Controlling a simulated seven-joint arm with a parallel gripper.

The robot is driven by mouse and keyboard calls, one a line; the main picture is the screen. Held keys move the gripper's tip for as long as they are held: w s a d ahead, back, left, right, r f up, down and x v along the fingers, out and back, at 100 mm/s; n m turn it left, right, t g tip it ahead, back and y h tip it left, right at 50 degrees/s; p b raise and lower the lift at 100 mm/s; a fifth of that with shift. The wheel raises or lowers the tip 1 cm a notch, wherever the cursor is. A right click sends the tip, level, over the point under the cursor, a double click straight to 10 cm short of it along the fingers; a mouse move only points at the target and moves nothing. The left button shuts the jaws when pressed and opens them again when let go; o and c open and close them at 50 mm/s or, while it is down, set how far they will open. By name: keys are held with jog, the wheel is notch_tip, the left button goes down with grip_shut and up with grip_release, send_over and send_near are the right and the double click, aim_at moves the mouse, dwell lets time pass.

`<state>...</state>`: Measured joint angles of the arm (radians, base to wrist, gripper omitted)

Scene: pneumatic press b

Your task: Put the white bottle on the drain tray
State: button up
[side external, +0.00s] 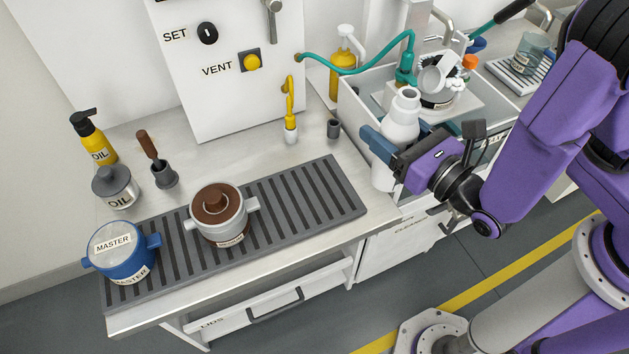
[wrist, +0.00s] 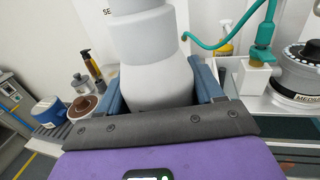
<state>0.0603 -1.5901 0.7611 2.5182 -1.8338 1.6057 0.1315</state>
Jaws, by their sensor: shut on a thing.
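The white bottle (side external: 400,117) is between the blue fingers of my gripper (side external: 394,140), which is shut on it. It is held roughly upright at the left front corner of the sink; whether its base touches anything is hard to tell. In the wrist view the bottle (wrist: 155,60) fills the middle, its lower end hidden by the gripper (wrist: 158,95). Two ribbed surfaces could be the drain tray: a small slotted tray (side external: 497,69) at the far right, under a beaker, and a long grey slatted one (side external: 290,196) on the left counter.
A blue MASTER pot (side external: 124,262) and a brown-topped pot (side external: 222,238) stand on the long slatted surface; its right part is clear. The sink (side external: 352,101) holds several items. A yellow pump bottle (side external: 343,72) and teal hose (side external: 350,71) are behind.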

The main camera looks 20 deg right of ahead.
jog(key=w+a+f, duration=0.8)
jog(key=w+f, duration=0.3)
jog(key=f, duration=0.1)
jog(key=shift+f, duration=0.4)
jog(key=o, duration=1.2)
jog(key=shift+f, duration=0.15)
jog(key=v, duration=1.2)
